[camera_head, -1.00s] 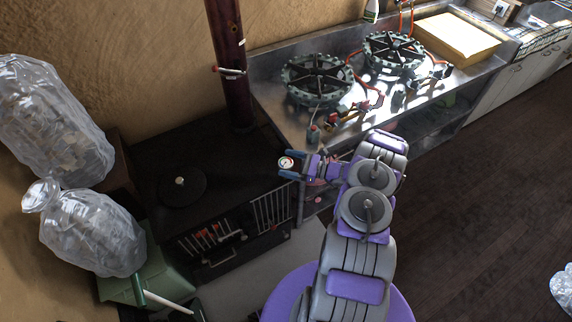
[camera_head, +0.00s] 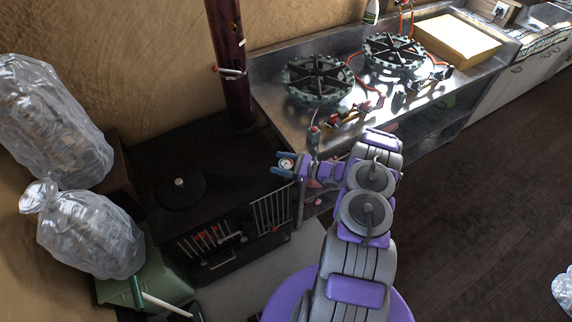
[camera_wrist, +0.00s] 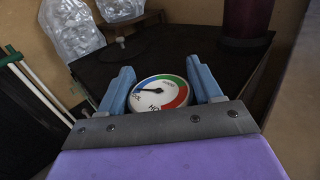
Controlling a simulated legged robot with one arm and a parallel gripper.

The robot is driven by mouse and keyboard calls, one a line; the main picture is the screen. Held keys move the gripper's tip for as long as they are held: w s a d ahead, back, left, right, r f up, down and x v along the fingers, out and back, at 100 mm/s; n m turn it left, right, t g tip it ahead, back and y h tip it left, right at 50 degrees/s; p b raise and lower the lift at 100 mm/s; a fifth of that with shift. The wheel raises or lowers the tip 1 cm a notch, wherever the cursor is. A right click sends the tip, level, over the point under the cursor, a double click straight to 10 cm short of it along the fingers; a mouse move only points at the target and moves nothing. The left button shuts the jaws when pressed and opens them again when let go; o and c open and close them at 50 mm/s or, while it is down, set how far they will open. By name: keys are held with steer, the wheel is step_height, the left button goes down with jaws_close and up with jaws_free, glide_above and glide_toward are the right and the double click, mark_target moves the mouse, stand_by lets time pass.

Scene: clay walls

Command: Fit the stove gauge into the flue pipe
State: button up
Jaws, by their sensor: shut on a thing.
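The stove gauge (camera_wrist: 159,92) is a round white dial with green, blue and red bands and a dark needle. My gripper (camera_wrist: 163,86) has its blue fingers on either side of the gauge and is shut on it. In the head view the gauge (camera_head: 287,163) is small at the tip of my gripper (camera_head: 284,163), held out in front of the black stove's right side. The flue pipe (camera_head: 231,65) is a dark red upright pipe rising from the back of the stove, with a small fitting on its front. The pipe's lower part (camera_wrist: 247,18) shows at the wrist view's top right, apart from the gauge.
The black stove (camera_head: 215,160) has a round lid (camera_head: 180,190) on top. A steel counter (camera_head: 275,95) with two gas burners (camera_head: 318,79) stands to its right. Plastic bags (camera_head: 85,230) sit at the left. The space between gauge and pipe looks clear.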

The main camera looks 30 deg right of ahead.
steer(key=shift+c, duration=1)
steer(key=shift+r, duration=0.1)
step_height(320, 180, up, 10)
steer(key=shift+r+p, duration=0.1)
steer(key=shift+p, duration=1.1)
step_height(320, 180, up, 10)
steer(key=p, duration=0.4)
steer(key=shift+f, duration=0.2)
